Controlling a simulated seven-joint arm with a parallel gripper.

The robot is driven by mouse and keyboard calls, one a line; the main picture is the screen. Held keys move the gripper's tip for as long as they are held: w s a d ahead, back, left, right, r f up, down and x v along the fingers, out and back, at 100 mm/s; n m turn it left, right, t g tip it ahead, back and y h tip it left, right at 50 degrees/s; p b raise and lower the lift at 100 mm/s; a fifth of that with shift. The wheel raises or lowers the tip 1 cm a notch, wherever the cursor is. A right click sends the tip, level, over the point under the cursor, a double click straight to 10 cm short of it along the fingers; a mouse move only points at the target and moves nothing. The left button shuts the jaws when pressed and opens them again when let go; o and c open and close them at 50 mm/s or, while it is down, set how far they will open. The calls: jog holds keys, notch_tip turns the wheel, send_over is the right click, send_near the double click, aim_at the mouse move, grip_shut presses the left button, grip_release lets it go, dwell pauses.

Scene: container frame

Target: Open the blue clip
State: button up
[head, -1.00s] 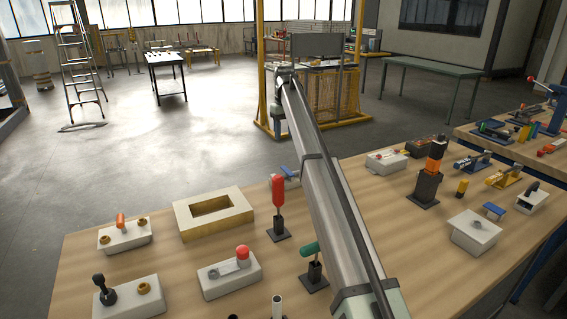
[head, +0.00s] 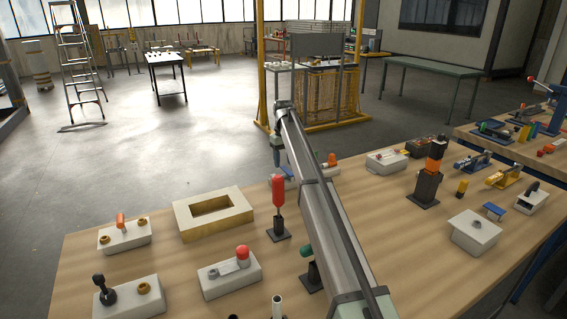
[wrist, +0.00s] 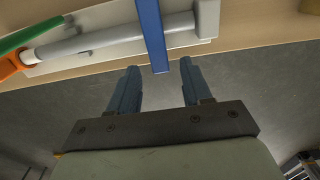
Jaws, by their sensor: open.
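The blue clip (wrist: 152,32) shows in the wrist view as a flat blue bar. It crosses a grey rod on a pale base, and its free end reaches down toward the space between my fingers. In the head view a small blue part (head: 288,171) shows at the table's far edge, partly hidden by my arm. My gripper (wrist: 159,72) is open, with its two blue-grey fingers on either side of the bar's end and apart from it. In the head view my gripper (head: 277,158) points down beside that blue part.
In the wrist view, an orange part (wrist: 8,62) and a green bar (wrist: 30,36) lie left of the clip. In the head view, a red-handled upright clamp (head: 278,191) stands close to my arm. A hollow beige block (head: 212,213) sits to the left.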

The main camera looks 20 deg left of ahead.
jog(key=shift+f, duration=0.65)
jog(key=shift+c, duration=0.2)
grip_shut()
